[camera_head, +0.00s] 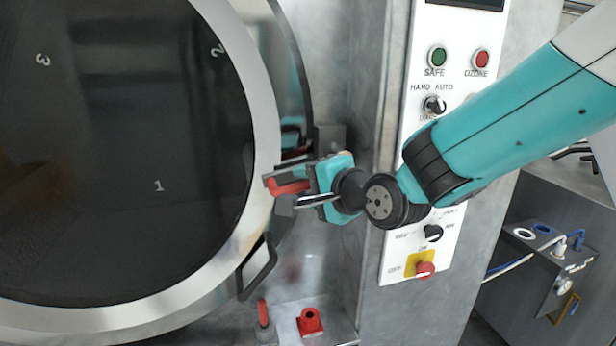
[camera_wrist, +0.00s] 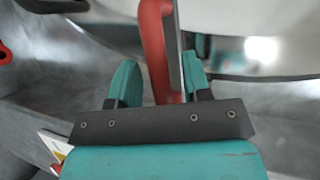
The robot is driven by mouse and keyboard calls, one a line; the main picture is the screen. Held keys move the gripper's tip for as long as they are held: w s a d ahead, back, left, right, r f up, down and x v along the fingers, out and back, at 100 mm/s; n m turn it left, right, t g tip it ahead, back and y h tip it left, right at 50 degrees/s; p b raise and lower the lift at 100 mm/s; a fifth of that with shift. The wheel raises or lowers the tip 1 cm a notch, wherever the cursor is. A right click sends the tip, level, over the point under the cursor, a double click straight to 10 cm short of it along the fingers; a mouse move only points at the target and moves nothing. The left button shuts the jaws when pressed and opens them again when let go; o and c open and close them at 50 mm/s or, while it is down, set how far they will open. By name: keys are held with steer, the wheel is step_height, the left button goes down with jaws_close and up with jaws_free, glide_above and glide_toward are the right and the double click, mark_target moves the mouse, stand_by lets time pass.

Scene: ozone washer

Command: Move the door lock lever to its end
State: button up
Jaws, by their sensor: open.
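The door lock lever (camera_head: 290,187) has a red grip and sits at the right rim of the round washer door (camera_head: 262,100). My gripper (camera_head: 280,190) is at the lever, with its fingers on either side of the red grip in the head view. In the wrist view the red lever (camera_wrist: 156,50) runs between the two teal fingertips (camera_wrist: 160,85), closer to the right one. The jaws are apart and not closed on it. Whether a finger touches the lever cannot be told. Part of the lever's base is hidden behind my gripper.
A black door handle (camera_head: 258,272) juts out below the lever. A red-tipped peg (camera_head: 263,314) and a red bracket (camera_head: 310,322) stand lower down. The control panel (camera_head: 398,215) with knobs and buttons is at the right, behind my arm. A grey side cabinet (camera_head: 540,250) stands further right.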

steer(key=shift+w+a, duration=0.1)
steer(key=shift+c, duration=0.2)
jaws_close()
steer(key=shift+f, duration=0.15)
steer(key=w+d+f+n+t+h+b, duration=0.1)
steer(key=w+d+f+n+h+b, duration=0.1)
steer(key=d+f+n+h+b, duration=0.5)
steer(key=shift+w+d+n+h+b, duration=0.15)
steer(key=shift+d+n+h+b, duration=0.5)
steer(key=shift+n+b, duration=1.7)
steer(key=shift+d+m+b, duration=0.1)
steer(key=shift+m+b, duration=0.55)
steer(key=shift+b, duration=0.1)
